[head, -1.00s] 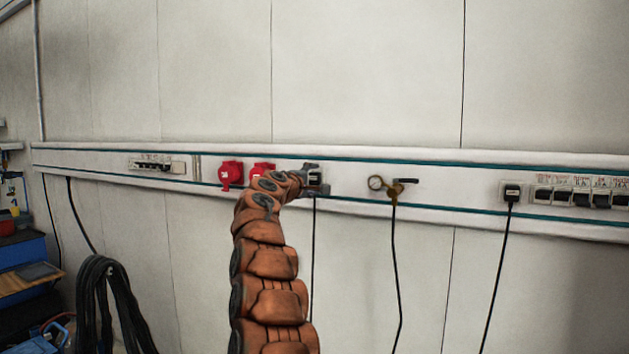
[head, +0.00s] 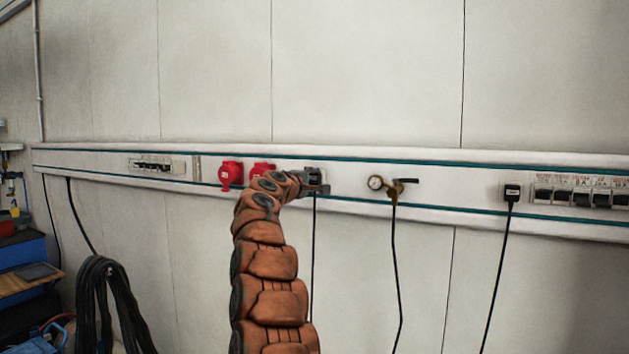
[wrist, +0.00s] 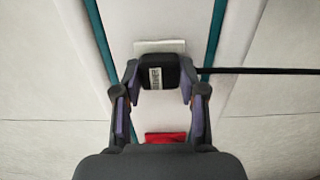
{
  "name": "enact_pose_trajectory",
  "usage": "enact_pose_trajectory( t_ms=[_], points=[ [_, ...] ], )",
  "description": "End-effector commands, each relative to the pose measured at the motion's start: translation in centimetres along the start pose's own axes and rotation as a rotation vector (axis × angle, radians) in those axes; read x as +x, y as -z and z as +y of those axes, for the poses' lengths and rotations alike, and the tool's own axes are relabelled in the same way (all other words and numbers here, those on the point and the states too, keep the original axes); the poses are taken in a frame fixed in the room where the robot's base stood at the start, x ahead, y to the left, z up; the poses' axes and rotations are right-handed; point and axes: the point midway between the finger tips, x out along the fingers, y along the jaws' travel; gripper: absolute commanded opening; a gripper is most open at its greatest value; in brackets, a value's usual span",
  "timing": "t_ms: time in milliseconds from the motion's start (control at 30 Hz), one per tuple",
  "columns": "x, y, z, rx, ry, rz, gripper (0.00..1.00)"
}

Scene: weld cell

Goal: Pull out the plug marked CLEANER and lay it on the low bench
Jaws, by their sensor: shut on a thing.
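A black plug (wrist: 158,72) with a pale label sits at a white socket plate (wrist: 160,46) on the wall trunking in the wrist view. The label is too small to read. My gripper (wrist: 158,83) is shut on this plug, one finger on each side of it. Its black cord (wrist: 260,71) runs off to the right there and hangs straight down in the head view (head: 314,250). In the head view my gripper (head: 316,184) is at the trunking, and the plug is mostly hidden. Another black plug (head: 512,192) sits in the trunking further right. The low bench cannot be made out.
Red sockets (head: 231,172) are just left of my gripper. A gauge with a brass valve (head: 378,184) and its hose are to the right. A row of breakers (head: 580,194) is far right. Coiled cable (head: 103,290) hangs at lower left.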

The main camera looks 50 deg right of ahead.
Motion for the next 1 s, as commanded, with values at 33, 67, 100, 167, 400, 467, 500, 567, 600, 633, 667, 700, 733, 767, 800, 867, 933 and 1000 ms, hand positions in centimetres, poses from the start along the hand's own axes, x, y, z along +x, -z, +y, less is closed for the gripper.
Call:
enact_pose_trajectory(
  t_ms=[33,67,100,167,400,467,500,567,600,633,667,700,733,767,800,867,933,1000],
  points=[
    [0.0,0.0,0.0,0.000,0.000,0.000,0.03],
    [0.0,0.0,0.0,0.000,0.000,0.000,0.00],
    [0.0,0.0,0.0,0.000,0.000,0.000,0.00],
    [0.0,0.0,0.0,0.000,0.000,0.000,0.00],
    [-0.1,0.0,-0.1,0.000,0.000,0.000,0.00],
    [-0.2,0.0,-0.1,0.001,0.000,0.000,0.00],
    [-0.4,0.0,-0.1,0.001,0.000,0.000,0.00],
    [-0.6,0.0,-0.2,0.001,0.000,0.001,0.00],
    [-0.7,0.0,-0.2,0.001,0.000,0.001,0.00],
    [-0.8,0.0,-0.2,0.001,0.000,0.001,0.00],
    [-0.8,0.0,-0.2,0.001,0.000,0.001,0.00],
    [-1.0,0.0,-0.2,0.001,0.000,0.000,0.00],
    [-1.1,0.0,-0.2,0.001,0.000,0.000,0.00],
    [-1.2,0.0,-0.2,0.001,0.000,0.000,0.00],
    [-1.3,0.0,-0.2,0.001,0.000,0.000,0.00],
    [-1.5,0.0,-0.2,0.001,0.000,0.000,0.00],
    [-1.7,0.0,-0.2,0.001,0.000,0.000,0.00],
    [-2.0,0.0,-0.1,0.001,0.000,0.000,0.00]
  ],
)
